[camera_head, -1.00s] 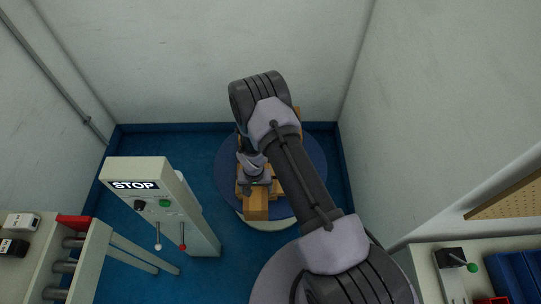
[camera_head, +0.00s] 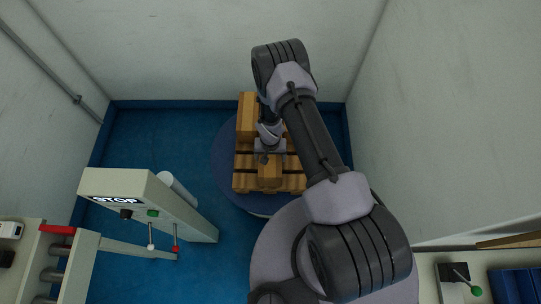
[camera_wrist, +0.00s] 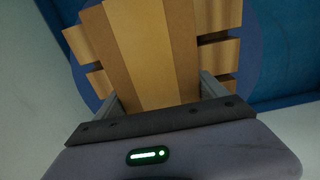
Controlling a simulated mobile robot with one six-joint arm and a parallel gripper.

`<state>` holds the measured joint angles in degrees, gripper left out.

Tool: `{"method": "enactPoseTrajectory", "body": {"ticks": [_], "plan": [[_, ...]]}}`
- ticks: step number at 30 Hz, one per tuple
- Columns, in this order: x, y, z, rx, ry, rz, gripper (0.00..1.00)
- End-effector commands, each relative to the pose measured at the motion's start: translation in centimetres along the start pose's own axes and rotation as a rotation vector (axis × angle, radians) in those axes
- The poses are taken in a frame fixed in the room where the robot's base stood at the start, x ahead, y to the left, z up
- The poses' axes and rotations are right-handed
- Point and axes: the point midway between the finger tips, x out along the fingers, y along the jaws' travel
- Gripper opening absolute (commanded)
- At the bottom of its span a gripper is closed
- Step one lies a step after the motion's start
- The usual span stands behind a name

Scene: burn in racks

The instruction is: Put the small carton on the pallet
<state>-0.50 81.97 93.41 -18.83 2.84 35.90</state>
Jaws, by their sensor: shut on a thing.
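The small carton (camera_head: 270,170) is a tan box with a lighter tape band. My gripper (camera_head: 269,152) is shut on it from above. In the wrist view the carton (camera_wrist: 152,45) fills the space between the two fingers of my gripper (camera_wrist: 160,92). The wooden slatted pallet (camera_head: 243,182) lies under and around it on a round blue platform (camera_head: 228,165). The carton is over the pallet's near middle part. I cannot tell whether its underside touches the slats. My arm hides part of the pallet's right side.
A larger carton (camera_head: 247,115) stands at the pallet's back left, close to my wrist. A STOP control post (camera_head: 150,205) with levers stands at the left, beside a roller conveyor (camera_head: 60,262). Pale walls close in the back and right. Blue floor is clear left of the platform.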

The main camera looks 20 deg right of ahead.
Motion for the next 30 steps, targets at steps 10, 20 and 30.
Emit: {"method": "enactPoseTrajectory", "body": {"ticks": [10, 20, 30], "plan": [[0.6, 0.0, -0.1, 0.0, 0.002, -0.001, 0.09], [0.7, 0.0, 0.0, 0.0, 0.001, 0.0, 1.0], [-5.8, 0.0, -0.1, -0.001, 0.002, -0.001, 1.0]]}}
